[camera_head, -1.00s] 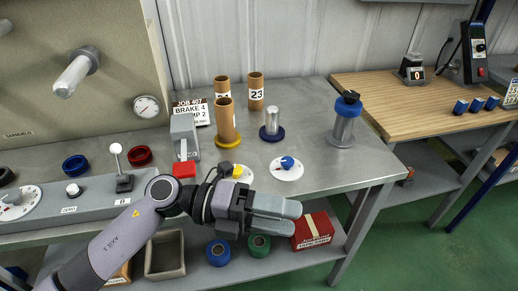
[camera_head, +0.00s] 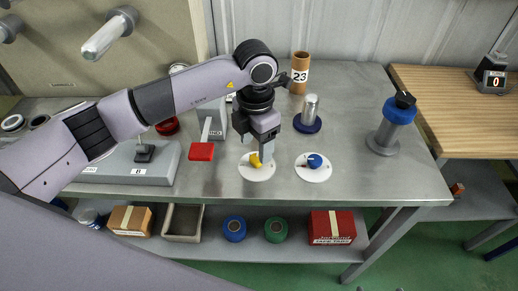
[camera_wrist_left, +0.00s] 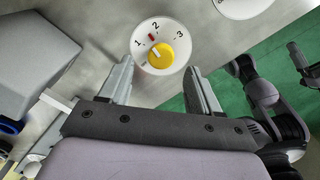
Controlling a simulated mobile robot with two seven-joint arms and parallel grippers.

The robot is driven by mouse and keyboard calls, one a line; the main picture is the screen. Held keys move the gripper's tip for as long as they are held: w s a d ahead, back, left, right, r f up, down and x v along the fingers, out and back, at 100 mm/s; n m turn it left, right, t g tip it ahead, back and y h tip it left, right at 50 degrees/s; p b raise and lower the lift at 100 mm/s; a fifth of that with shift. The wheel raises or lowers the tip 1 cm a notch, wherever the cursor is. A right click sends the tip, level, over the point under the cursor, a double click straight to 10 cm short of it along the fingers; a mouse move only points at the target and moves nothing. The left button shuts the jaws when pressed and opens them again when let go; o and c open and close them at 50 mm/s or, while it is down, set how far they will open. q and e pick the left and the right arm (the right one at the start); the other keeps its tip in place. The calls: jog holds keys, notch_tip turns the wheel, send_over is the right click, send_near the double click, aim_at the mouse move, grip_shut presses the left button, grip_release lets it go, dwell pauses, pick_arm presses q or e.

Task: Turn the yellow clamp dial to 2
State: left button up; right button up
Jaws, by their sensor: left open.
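The yellow clamp dial (camera_head: 255,161) sits on a round white plate (camera_head: 257,174) on the metal bench. In the left wrist view the yellow knob (camera_wrist_left: 163,53) shows on its plate marked 1, 2 and 3. A white pointer line on the knob points up-left, nearer 1 than 2. A small red mark lies by the 2. My left gripper (camera_head: 258,150) is over the dial, pointing down. It is open and empty; in the left wrist view its fingers (camera_wrist_left: 160,67) stand either side of the knob, apart from it.
A blue dial (camera_head: 314,161) on a similar plate is to the right. A grey block with a red pad (camera_head: 201,151) stands close on the left. A metal post on a dark blue base (camera_head: 308,122) and a tube marked 23 (camera_head: 299,74) are behind.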

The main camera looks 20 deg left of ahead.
aim_at(257, 158)
pick_arm(q)
jog(key=shift+f, duration=1.75)
jog(key=shift+c, duration=0.3)
jog(key=c, duration=1)
jog(key=m+b, duration=0.2)
jog(key=shift+w+f+m+b, duration=0.1)
jog(key=shift+f+m+b, duration=0.2)
jog(key=shift+b, duration=0.1)
jog(key=shift+r+m+b, duration=0.25)
jog(key=shift+m+b, duration=0.4)
jog(key=shift+m, duration=0.35)
jog(key=shift+r, duration=0.1)
jog(key=o, duration=1.1)
jog(key=shift+d, duration=0.1)
jog(key=shift+c, duration=0.2)
